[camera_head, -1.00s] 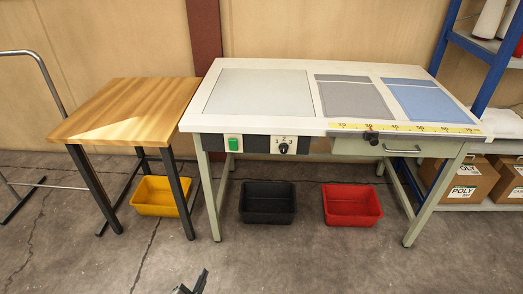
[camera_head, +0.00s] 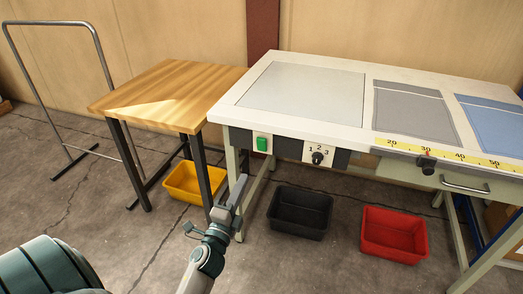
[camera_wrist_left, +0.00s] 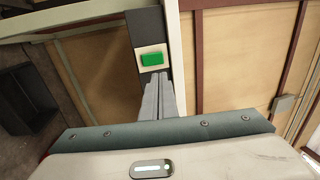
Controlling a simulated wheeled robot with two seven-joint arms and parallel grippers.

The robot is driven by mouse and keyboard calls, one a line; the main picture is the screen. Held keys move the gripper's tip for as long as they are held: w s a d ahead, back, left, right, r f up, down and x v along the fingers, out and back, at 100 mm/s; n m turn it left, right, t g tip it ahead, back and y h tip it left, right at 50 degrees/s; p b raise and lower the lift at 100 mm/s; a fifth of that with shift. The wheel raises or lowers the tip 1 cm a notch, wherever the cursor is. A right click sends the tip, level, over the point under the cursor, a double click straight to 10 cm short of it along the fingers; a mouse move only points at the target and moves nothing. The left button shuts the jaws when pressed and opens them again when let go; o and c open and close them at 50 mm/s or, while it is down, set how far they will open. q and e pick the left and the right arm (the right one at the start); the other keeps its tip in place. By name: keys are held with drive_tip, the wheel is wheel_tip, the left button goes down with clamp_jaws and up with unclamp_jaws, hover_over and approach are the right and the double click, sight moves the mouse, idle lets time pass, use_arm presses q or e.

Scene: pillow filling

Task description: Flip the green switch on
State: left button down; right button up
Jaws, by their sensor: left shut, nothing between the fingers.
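The green switch (camera_head: 262,144) sits on a pale plate at the left end of the dark front panel of the white work table (camera_head: 232,112). In the left wrist view the green switch (camera_wrist_left: 152,57) shows just beyond the fingertips. My left gripper (camera_head: 240,182) is shut and empty, pointing up, below and a little left of the switch in the head view. In the left wrist view its closed fingers (camera_wrist_left: 156,84) point toward the switch plate. I cannot tell whether they touch it; in the head view they look apart. My right gripper is in neither view.
A numbered dial (camera_head: 317,157) sits right of the switch. A wooden table (camera_head: 170,90) stands left of the work table. A yellow bin (camera_head: 185,180), a black bin (camera_head: 300,211) and a red bin (camera_head: 394,233) are on the floor. A metal rack (camera_head: 50,24) stands far left.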

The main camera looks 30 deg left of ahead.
sight(261, 142)
use_arm(q)
drive_tip(key=shift+w, duration=0.1)
